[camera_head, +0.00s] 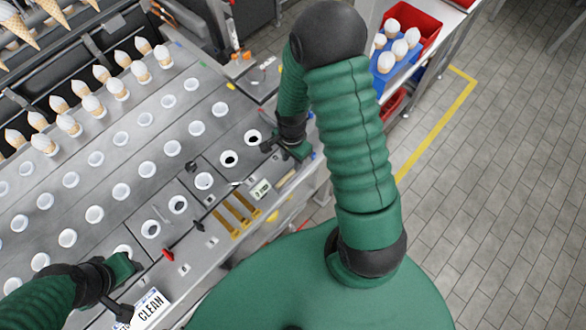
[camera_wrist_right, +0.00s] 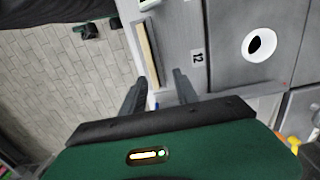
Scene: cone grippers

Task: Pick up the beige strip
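The beige strip (camera_wrist_right: 149,52) lies in a narrow slot in the grey counter, seen in the right wrist view. A small brownish strip (camera_head: 286,179) beside my right gripper in the head view appears to be the same one. My right gripper (camera_wrist_right: 160,88) is open and empty. Its two dark fingers point toward the strip, whose near end lies between and beyond the fingertips, with no contact visible. My left gripper (camera_head: 126,290) is low at the left over the counter's front edge. Its finger opening is not clear.
Several ochre strips (camera_head: 236,213) lie left of the slot. Rows of white-rimmed holes (camera_head: 204,181) cover the counter, with cones behind. A red bin (camera_head: 423,24) and blue tray (camera_head: 385,75) stand at the right. A CLEAN sign (camera_head: 150,308) is near my left gripper.

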